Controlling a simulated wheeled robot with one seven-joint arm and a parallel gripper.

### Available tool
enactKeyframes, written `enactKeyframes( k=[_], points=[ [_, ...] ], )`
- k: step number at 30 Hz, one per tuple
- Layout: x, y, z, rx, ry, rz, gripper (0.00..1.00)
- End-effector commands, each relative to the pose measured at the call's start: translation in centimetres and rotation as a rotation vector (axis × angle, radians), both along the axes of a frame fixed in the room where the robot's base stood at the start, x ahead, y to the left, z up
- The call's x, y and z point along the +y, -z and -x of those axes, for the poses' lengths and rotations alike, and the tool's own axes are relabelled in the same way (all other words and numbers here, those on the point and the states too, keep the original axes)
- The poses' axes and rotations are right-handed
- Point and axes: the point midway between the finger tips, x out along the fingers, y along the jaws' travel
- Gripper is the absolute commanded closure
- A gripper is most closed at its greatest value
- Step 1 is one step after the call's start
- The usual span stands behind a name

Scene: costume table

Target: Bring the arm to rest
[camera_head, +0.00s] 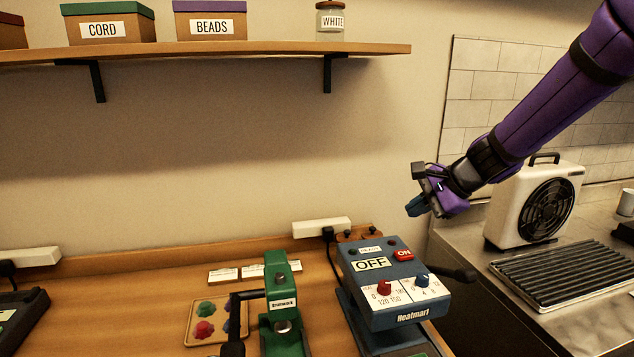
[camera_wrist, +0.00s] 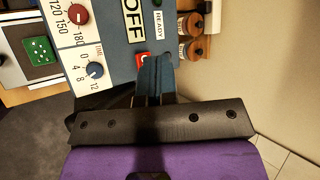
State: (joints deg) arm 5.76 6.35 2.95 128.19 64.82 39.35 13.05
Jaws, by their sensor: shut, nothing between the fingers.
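My purple arm reaches in from the upper right in the head view. My gripper (camera_head: 418,207) is shut and empty, in the air above and to the right of the blue heat press (camera_head: 400,308). In the wrist view my gripper (camera_wrist: 154,75) shows its blue fingertips together, in front of the press's red button (camera_wrist: 141,62). Whether the fingertips touch the button cannot be told from the wrist view; in the head view they are clear of it. The press panel reads OFF beside a red ON button (camera_head: 403,254).
A green press (camera_head: 279,310) and a tray of coloured pieces (camera_head: 192,335) stand left of the heat press. A white fan heater (camera_head: 533,205) and a black rack (camera_head: 560,275) sit on the metal counter at right. A shelf (camera_head: 220,50) with boxes hangs above.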

Motion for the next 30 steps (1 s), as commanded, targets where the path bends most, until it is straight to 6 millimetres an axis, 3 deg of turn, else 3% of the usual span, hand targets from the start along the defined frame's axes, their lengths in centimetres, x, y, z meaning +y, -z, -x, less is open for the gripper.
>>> enactKeyframes(
  k=[3, 12, 24, 30],
  points=[
    [0.1, -2.9, 3.7, -0.074, -0.136, 0.102, 1.0],
    [-0.9, -7.1, 12.9, -0.22, -0.444, 0.385, 1.0],
    [-4.9, -9.5, 24.1, -0.345, -0.773, 0.81, 1.0],
    [-6.9, -9.7, 27.6, -0.364, -0.864, 0.972, 1.0]
  ],
)
